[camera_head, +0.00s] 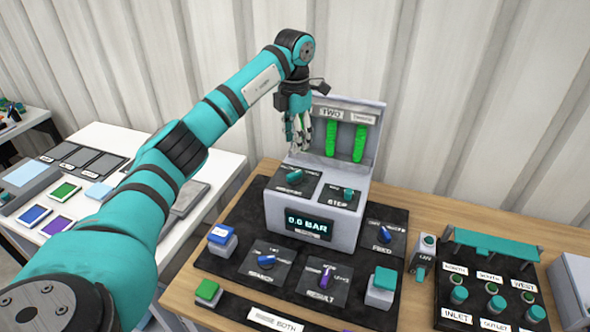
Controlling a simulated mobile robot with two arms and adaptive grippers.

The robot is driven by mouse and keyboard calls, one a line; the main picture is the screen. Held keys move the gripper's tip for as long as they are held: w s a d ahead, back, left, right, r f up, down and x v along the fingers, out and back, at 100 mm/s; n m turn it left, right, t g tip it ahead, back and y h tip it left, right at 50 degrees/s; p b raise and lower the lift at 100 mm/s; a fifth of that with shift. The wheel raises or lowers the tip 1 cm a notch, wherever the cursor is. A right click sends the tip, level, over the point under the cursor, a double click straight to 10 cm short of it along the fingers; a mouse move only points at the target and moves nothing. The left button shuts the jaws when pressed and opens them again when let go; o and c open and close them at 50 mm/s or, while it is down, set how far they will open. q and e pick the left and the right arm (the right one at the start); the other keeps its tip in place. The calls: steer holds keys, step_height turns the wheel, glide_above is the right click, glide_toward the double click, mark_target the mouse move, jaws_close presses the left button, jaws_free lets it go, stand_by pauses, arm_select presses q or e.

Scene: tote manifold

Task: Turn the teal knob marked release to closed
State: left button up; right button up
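A grey console (317,222) bears two teal knobs on its sloped top. The left teal knob (294,176) sits on a black plate whose label is too small to read. The other teal knob (348,194) sits on a plate that seems to read "STEP". I cannot make out "release" on any plate. My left gripper (297,147) points down just above and behind the left teal knob, in front of the console's upright back panel. Its fingers look apart from the knob, but their opening is too small to judge. My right gripper is not in view.
Two green tubes (359,143) stand on the back panel. Blue and purple knobs and several buttons surround the console on a dark mat (217,262). A panel with several teal knobs (459,295) stands at the right. A white table (112,141) is at the left.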

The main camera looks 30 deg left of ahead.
mark_target(294, 173)
arm_select(q)
step_height(294, 173, down, 10)
steer(key=shift+f+p, duration=0.25)
steer(key=shift+p, duration=0.9)
jaws_close()
